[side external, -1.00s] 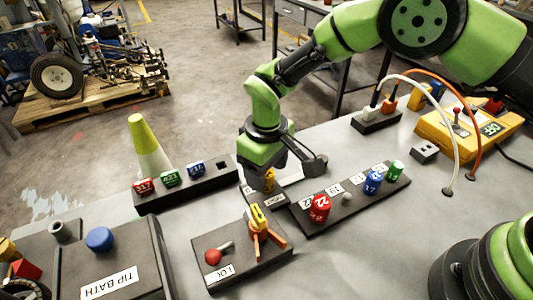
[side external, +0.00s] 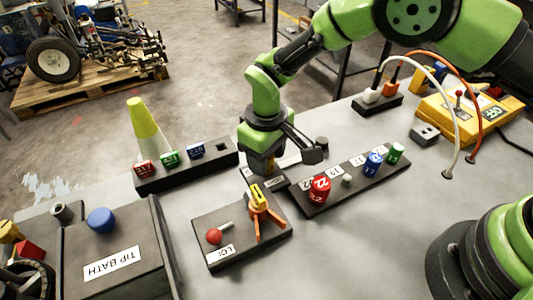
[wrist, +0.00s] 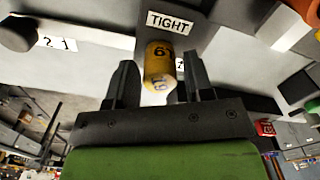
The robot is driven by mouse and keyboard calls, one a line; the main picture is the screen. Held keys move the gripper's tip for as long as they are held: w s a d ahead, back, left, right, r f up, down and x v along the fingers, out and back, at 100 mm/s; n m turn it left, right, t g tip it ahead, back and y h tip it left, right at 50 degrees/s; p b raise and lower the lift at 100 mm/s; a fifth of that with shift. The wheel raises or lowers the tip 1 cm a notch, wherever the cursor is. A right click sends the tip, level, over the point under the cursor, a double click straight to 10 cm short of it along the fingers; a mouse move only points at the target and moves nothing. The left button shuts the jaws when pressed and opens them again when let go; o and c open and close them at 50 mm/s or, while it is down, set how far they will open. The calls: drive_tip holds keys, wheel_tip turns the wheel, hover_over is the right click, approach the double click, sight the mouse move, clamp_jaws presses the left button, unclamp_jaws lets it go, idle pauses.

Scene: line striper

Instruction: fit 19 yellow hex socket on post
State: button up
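The yellow socket (wrist: 160,66), marked 19, stands between the two fingers of my gripper (wrist: 160,80) in the wrist view. In the side external view my gripper (side external: 262,163) points down behind the small TIGHT plate (side external: 275,183), and the socket is mostly hidden there. A bare post (side external: 346,180) stands on the dark rail (side external: 300,207), between the red 22 socket (side external: 320,190) and the blue 17 socket (side external: 373,165). A 19 label (side external: 333,173) lies behind that post.
A green socket (side external: 396,153) ends the rail. Behind left, another rack (side external: 150,186) holds red, green and blue sockets. In front stands a block with a red ball lever (side external: 214,236) and an orange stand (side external: 262,215). The tip bath (side external: 110,265) is at front left.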

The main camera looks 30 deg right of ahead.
drive_tip(key=c, duration=0.6)
drive_tip(key=shift+c, duration=0.2)
drive_tip(key=shift+r, duration=0.7)
drive_tip(key=shift+r, duration=1.85)
drive_tip(key=s+d+r+m, duration=0.4)
drive_tip(key=s+d+m, duration=0.1)
drive_tip(key=s+d, duration=0.6)
drive_tip(key=shift+w+d+f, duration=0.1)
drive_tip(key=shift+w+f, duration=0.05)
drive_tip(key=shift+f, duration=0.75)
drive_tip(key=shift+w+d+f, duration=0.15)
drive_tip(key=shift+f, duration=0.8)
drive_tip(key=shift+w+d+f, duration=0.1)
drive_tip(key=shift+w+f, duration=0.05)
drive_tip(key=shift+f, duration=0.75)
